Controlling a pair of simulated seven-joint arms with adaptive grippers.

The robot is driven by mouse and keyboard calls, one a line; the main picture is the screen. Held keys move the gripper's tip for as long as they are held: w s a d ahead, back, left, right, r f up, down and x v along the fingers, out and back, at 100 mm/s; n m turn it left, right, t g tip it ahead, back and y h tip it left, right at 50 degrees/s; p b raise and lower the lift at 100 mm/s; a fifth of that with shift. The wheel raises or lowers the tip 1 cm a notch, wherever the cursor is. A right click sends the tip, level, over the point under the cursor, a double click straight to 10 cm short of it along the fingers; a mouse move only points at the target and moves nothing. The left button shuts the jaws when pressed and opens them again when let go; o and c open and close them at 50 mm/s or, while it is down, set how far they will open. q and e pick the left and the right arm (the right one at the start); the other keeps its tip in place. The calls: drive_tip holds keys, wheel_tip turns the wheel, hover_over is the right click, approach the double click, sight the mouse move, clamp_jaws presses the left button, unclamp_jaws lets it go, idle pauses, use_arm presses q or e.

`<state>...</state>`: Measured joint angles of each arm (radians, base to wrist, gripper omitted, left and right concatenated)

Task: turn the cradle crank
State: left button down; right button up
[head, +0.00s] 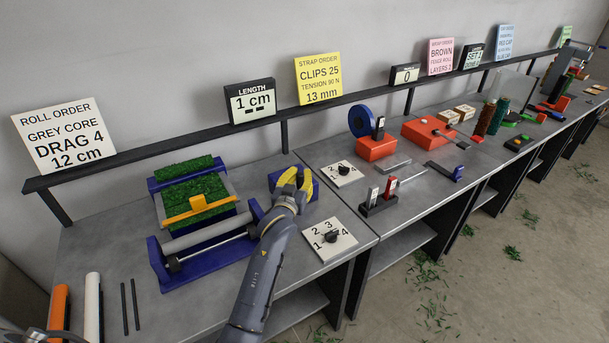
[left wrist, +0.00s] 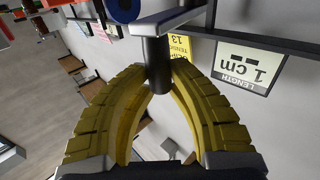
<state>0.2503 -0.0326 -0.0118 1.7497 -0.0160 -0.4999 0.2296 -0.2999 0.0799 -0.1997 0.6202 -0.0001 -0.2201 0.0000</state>
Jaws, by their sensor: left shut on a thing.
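The blue cradle (head: 172,278) stands on the near bench in the head view, with a grey core (head: 208,232) lying across it. My left gripper (head: 293,180) is beyond the cradle's right end, its yellow fingers closed together. In the left wrist view, the left gripper (left wrist: 158,92) is shut around the black crank handle (left wrist: 157,60), with a finger on each side. The grey crank arm (left wrist: 168,20) shows at the handle's end. In the head view my gripper and arm hide the crank. My right gripper is not seen.
A green turf roll (head: 184,167) and a tray with an orange bar (head: 199,209) sit behind the cradle. A dial plate (head: 325,240) is right of my arm. The length display (head: 251,101) reads 1 cm.

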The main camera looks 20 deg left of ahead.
use_arm(q)
drive_tip(key=shift+s+a, duration=0.35)
drive_tip(key=shift+a, duration=0.3)
drive_tip(key=shift+s+a, duration=0.3)
drive_tip(key=shift+a, duration=0.35)
drive_tip(key=shift+a+f, duration=0.1)
drive_tip(key=c, duration=1.2)
unclamp_jaws()
drive_tip(key=shift+c, duration=0.2)
drive_tip(key=s, duration=1.2)
drive_tip(key=shift+d, duration=0.25)
